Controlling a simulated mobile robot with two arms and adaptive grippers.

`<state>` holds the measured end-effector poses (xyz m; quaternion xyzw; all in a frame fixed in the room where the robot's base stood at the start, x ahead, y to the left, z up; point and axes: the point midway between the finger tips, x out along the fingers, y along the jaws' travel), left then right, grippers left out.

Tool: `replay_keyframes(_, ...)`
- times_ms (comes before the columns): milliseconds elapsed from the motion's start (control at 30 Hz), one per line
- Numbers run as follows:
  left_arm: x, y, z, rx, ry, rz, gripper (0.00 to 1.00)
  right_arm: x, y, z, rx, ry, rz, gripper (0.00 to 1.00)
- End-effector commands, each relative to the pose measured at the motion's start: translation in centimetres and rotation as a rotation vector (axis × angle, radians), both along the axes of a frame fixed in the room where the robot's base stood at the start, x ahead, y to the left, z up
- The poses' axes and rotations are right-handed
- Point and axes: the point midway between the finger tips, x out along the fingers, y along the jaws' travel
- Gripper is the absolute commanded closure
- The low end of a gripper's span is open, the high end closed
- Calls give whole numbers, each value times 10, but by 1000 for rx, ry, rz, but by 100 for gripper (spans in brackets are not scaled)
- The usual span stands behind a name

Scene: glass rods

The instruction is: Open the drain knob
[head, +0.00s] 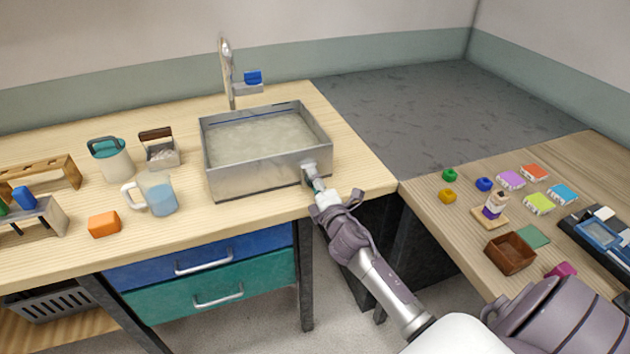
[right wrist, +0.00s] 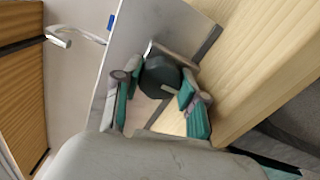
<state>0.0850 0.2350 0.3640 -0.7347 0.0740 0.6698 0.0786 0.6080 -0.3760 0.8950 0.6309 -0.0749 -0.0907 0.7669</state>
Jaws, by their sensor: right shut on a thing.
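The metal sink (head: 232,174) stands on the wooden counter and holds cloudy, greyish water. The drain knob (right wrist: 160,78) is a dark round knob on the sink's outer wall, seen in the right wrist view with a pale line across its face. In the head view the drain fitting (head: 309,168) shows on the sink's front right side, partly covered by my gripper. My right gripper (head: 317,186) is at the knob, its green-padded fingers on either side of it, also in the right wrist view (right wrist: 160,100). It is shut on the knob. My left gripper is not in view.
A faucet with a blue handle (head: 253,77) stands behind the sink. A glass pitcher (head: 161,196), an orange block (head: 104,224) and a teal-lidded jar (head: 112,161) are left of it. The right table holds a brown box (head: 510,253) and several small coloured items.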

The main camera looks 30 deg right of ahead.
Motion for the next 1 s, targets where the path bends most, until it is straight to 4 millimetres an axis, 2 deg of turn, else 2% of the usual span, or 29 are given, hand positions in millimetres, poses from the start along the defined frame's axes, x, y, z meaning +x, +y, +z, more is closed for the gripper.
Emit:
replay_keyframes(500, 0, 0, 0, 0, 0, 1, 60, 0, 0, -1, -19, 7, 1, 94)
replay_keyframes(533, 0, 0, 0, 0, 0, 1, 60, 0, 0, -1, -19, 7, 1, 56)
replay_keyframes(667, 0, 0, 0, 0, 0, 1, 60, 0, 0, -1, -18, 6, 1, 34)
replay_keyframes(1000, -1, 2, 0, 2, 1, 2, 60, -3, 1, -3, -15, 9, 0, 33)
